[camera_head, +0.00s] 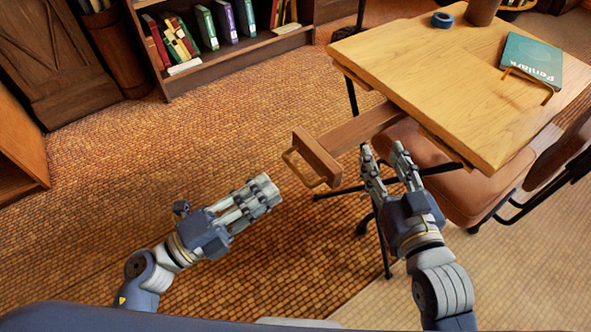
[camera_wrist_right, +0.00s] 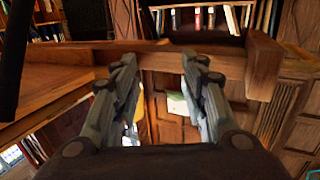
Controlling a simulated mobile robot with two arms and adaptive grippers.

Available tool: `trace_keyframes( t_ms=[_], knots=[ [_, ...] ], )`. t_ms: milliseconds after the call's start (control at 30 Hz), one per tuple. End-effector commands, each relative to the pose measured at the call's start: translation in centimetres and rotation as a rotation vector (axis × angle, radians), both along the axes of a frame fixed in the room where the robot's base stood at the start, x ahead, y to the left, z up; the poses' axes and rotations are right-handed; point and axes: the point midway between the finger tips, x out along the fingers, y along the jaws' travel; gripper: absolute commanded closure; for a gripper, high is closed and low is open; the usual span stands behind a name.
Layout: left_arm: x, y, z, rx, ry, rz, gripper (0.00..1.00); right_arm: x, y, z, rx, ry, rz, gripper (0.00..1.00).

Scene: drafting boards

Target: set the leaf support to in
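The leaf support is a wooden bar (camera_head: 355,132) sticking out from under the left side of the wooden drafting table (camera_head: 440,75). Its outer end carries a wider end block (camera_head: 316,158) with a brass-coloured loop handle (camera_head: 300,170). In the right wrist view, the bar (camera_wrist_right: 215,65) crosses beyond the fingertips, with the end block (camera_wrist_right: 263,66) at right. My right gripper (camera_head: 382,150) is open and empty, just beside the bar, between the end block and the table; contact cannot be told. My left gripper (camera_head: 268,188) looks shut and empty, over the floor left of the handle.
A teal book (camera_head: 531,60) lies against a brass ledge on the tabletop, with a blue tape roll (camera_head: 442,19) at the back. A brown chair (camera_head: 463,186) stands under the table. A bookshelf (camera_head: 215,55) is at the back. The floor left of the support is clear.

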Motion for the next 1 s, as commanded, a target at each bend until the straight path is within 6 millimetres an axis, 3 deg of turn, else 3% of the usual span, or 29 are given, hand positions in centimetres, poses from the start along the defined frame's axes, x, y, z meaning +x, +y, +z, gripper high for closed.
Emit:
trace_keyframes(
  t_ms=[200,400,800,900,1000],
  knots=[
    [2.7,-3.3,0.9,-0.003,-0.002,0.001,0.84,0.0,-0.1,-0.3,-0.004,0.017,-0.001,0.6],
    [4.3,-5.4,1.3,-0.003,0.001,0.002,0.84,-0.1,-0.1,-0.6,-0.007,0.029,-0.002,0.6],
    [4.8,-6.0,1.3,-0.002,0.003,0.001,0.84,-0.1,-0.1,-0.7,-0.009,0.032,-0.003,0.6],
    [4.8,-6.0,1.3,-0.002,0.003,0.001,1.0,-0.1,-0.1,-0.7,-0.008,0.032,-0.003,0.6],
    [4.8,-6.0,1.3,-0.002,0.003,0.001,1.0,-0.1,-0.1,-0.7,-0.008,0.032,-0.003,0.6]
  ],
)
